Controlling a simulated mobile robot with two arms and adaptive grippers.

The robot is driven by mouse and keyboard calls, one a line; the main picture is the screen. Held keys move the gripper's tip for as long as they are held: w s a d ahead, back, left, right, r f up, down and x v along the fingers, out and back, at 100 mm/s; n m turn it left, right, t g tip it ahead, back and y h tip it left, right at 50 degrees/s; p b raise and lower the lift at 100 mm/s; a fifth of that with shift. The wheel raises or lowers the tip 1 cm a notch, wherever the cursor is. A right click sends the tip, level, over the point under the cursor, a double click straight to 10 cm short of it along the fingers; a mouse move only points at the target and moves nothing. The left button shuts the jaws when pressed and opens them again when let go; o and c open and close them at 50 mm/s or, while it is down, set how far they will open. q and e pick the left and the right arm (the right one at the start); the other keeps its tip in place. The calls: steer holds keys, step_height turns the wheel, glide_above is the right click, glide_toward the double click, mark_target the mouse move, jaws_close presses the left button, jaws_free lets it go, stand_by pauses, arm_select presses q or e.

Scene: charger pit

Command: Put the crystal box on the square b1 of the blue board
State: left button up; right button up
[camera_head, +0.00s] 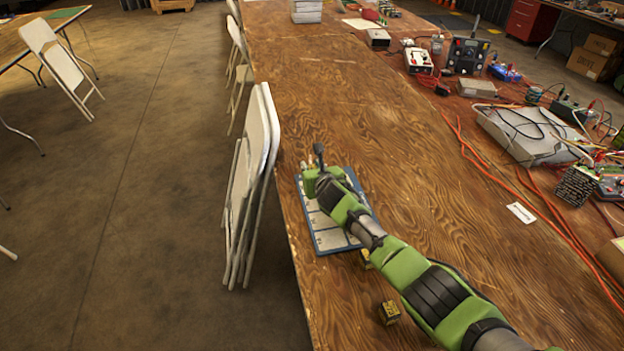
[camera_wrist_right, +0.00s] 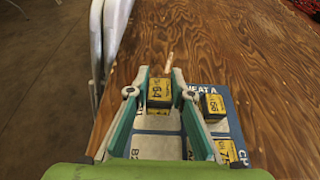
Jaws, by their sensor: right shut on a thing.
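The blue board (camera_head: 330,240) with pale squares lies near the left edge of the wooden table, partly covered by my right arm. It also shows in the right wrist view (camera_wrist_right: 160,147). My right gripper (camera_wrist_right: 158,88) is shut on the crystal box (camera_wrist_right: 159,90), a small dark box with a yellow label, over the far left part of the board. In the head view my right gripper (camera_head: 313,165) hides the box. I cannot tell whether the box touches the board. My left gripper is not in view.
Two similar yellow-labelled boxes stand on the board's right side, one farther (camera_wrist_right: 213,105) and one nearer (camera_wrist_right: 226,148). Another small box (camera_head: 388,312) stands on the table near the front. Folded chairs (camera_head: 253,180) lean at the table's left edge. Electronics and red cables fill the right side.

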steer(key=shift+w+f+b, duration=0.15)
steer(key=shift+f+b, duration=0.4)
steer(key=shift+f, duration=0.35)
steer(key=shift+w+f+b, duration=0.1)
steer(key=shift+f+b, duration=0.4)
steer(key=shift+f, duration=0.35)
steer(key=shift+f, duration=0.2)
steer(key=o, duration=0.9)
steer(key=shift+r, duration=0.25)
steer(key=shift+s+d+r+p, duration=0.1)
steer(key=shift+s+r+p, duration=0.2)
steer(key=shift+s+p, duration=0.25)
steer(key=p+v, duration=0.4)
steer(key=v, duration=0.5)
steer(key=shift+s+p, duration=0.2)
steer(key=shift+p, duration=0.2)
steer(key=shift+s+d+r, duration=0.15)
steer(key=shift+s+r, duration=0.1)
steer(key=shift+s, duration=0.45)
